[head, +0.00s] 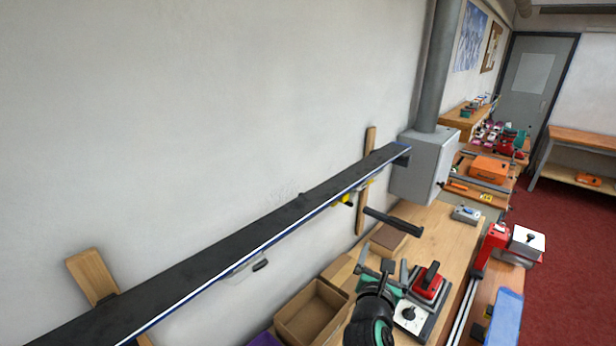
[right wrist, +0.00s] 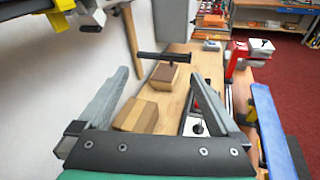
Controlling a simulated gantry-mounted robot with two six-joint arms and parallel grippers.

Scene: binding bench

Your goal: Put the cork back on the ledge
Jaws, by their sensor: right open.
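The ledge (head: 225,245) is a long dark-topped shelf with a blue and white front edge, running along the wall. A small dark lump (head: 302,195) sits on its top; I cannot tell what it is. I cannot make out the cork for certain in either view. My right gripper (head: 375,266) is over the bench, below and to the right of the ledge. My left gripper is in neither view.
A cardboard box (head: 312,312), a red-handled device (head: 428,282) and a brown block (head: 390,238) by a dark bar (head: 393,221) crowd the bench around my right gripper. A pale wooden block (right wrist: 135,115) shows in the wrist view. A grey metal cabinet (head: 423,165) stands beyond the ledge's far end.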

